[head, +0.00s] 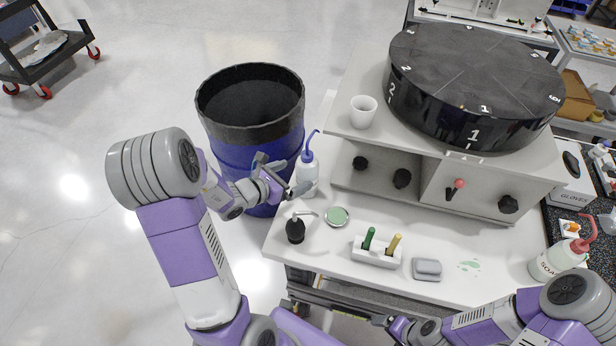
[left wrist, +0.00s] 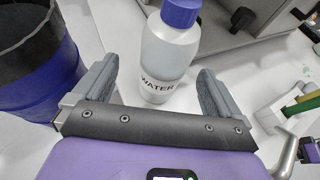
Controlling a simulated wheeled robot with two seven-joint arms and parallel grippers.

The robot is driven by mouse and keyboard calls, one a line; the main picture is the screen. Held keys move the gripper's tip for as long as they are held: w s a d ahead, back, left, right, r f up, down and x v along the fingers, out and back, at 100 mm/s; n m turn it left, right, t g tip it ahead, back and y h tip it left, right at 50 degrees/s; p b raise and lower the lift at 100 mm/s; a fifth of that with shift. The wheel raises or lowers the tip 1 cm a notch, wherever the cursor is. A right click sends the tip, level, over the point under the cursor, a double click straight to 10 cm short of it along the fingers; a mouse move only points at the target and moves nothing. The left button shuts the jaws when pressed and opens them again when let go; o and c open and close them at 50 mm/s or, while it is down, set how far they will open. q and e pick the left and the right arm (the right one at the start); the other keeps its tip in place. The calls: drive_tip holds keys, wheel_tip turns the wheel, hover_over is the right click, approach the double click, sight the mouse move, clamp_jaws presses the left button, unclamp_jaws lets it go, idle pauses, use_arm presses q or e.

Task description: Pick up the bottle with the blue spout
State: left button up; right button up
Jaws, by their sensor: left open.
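The bottle with the blue spout (head: 307,172) stands upright at the left end of the white bench, beside the machine. In the left wrist view the bottle (left wrist: 168,60) shows a blue cap and a "WATER" label. My left gripper (head: 284,188) is at the bottle's near left side. In the left wrist view its two fingers (left wrist: 155,88) are apart, with the bottle just ahead, between their tips in the picture; I cannot tell how far it reaches between them. My right gripper (head: 388,322) is low at the bench's front edge, too small to tell its jaws.
A blue bin (head: 240,160) stands left of the bench, close to my left gripper. A black pump dispenser (head: 295,232), a round green-topped tin (head: 337,216) and a white holder (head: 376,254) stand nearby. A red-spout soap bottle (head: 556,262) is at the right. A white cup (head: 363,112) sits above.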

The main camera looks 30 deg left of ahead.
sight(299, 177)
use_arm(q)
drive_tip(key=x, duration=0.5)
drive_tip(key=shift+s+d+f, duration=0.2)
drive_tip(key=shift+d+f, duration=0.05)
drive_tip(key=shift+d, duration=0.05)
drive_tip(key=shift+w+d+f, duration=0.15)
drive_tip(key=shift+w, duration=0.4)
drive_tip(key=c, duration=0.7)
